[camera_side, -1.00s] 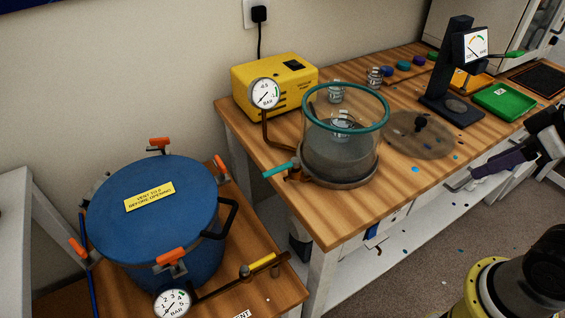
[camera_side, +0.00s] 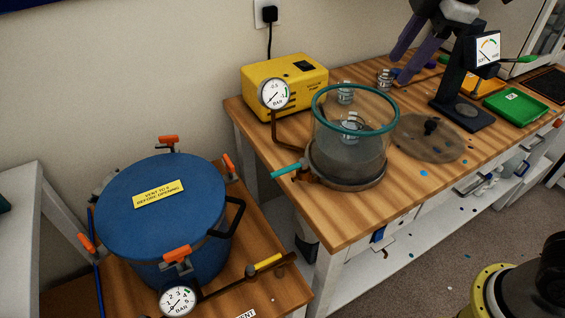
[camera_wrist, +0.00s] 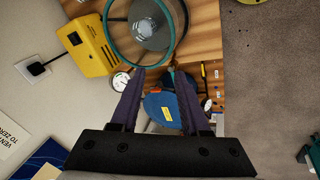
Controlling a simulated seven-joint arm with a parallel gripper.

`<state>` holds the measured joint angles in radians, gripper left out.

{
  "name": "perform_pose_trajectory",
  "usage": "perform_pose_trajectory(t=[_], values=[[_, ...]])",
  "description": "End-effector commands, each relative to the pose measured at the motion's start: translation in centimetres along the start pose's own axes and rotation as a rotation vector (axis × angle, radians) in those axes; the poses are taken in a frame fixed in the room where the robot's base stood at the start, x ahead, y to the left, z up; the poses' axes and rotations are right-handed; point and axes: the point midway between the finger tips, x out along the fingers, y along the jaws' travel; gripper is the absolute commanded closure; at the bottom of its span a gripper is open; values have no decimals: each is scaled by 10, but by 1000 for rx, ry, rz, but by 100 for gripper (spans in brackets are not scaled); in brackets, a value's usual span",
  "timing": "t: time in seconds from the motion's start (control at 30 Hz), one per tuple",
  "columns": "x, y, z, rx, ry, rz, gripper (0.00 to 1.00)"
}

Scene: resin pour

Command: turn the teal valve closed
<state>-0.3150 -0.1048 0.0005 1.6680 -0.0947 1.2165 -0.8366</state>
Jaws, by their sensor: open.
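The teal valve (camera_side: 287,171) has a small lever at the left foot of the clear chamber (camera_side: 350,140), in the side view. Its lever points out to the left, away from the chamber, sloping slightly down. My gripper (camera_side: 398,66) is at the top right of the side view, with purple fingers apart and empty. It is above the back of the bench, well apart from the valve. In the wrist view my gripper (camera_wrist: 159,72) shows open fingers with nothing held. The chamber (camera_wrist: 140,28) is beyond the fingertips there; I cannot make out the valve lever clearly.
A yellow pump (camera_side: 285,82) with a gauge stands behind the chamber. A blue pressure pot (camera_side: 160,210) with orange clamps is at the left. A dark stand (camera_side: 455,85), a green tray (camera_side: 515,105) and a round lid (camera_side: 430,138) are at the right. The bench front is clear.

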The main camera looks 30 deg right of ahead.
Motion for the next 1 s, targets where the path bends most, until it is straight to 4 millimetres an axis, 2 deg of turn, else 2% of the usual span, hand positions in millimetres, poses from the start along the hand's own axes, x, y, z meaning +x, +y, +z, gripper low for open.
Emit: perform_pose_trajectory(t=[0.03, 0.2, 0.3, 0.4, 0.53, 0.67, 0.77, 1.0], values=[[12, 5, -26, -75, -7, -23, 54], [51, 3, -99, -261, -24, -82, 54], [76, -9, -131, -321, -34, -111, 54], [96, -25, -151, -367, -48, -142, 54], [111, -42, -160, -403, -63, -169, 54], [118, -45, -160, -407, -62, -170, 54], [132, -47, -158, -406, -64, -171, 54], [179, -54, -153, -405, -65, -172, 54]])
